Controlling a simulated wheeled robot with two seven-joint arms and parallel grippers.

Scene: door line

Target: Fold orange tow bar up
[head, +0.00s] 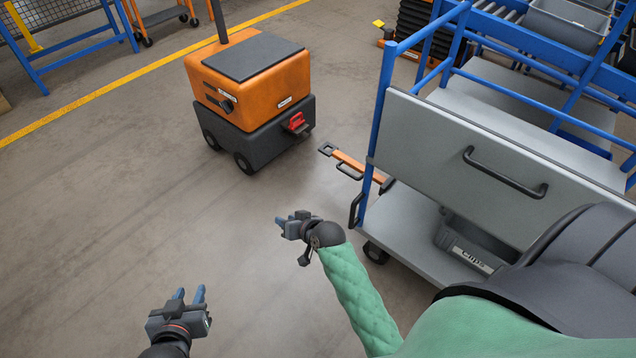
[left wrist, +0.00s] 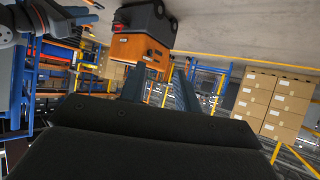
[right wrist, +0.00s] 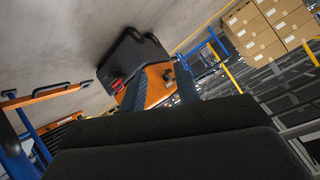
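The orange tow bar (head: 350,161) sticks out from the lower end of the blue-framed cart (head: 377,110) towards the orange tugger. It lies about level, with a square grey ring at its tip and a dark handle beside it. It also shows at the left of the right wrist view (right wrist: 38,95). My right gripper (head: 282,226) is left of and nearer than the tow bar, apart from it, empty; its fingers look parted. My left gripper (head: 190,295) is at the bottom, far from the bar, open and empty.
The orange and black tugger (head: 255,85) stands left of the bar's tip, with a red hitch (head: 296,123) facing it and a gap between. The cart carries a grey panel with a black handle (head: 505,175) and a grey bin (head: 470,250). Floor at left is clear.

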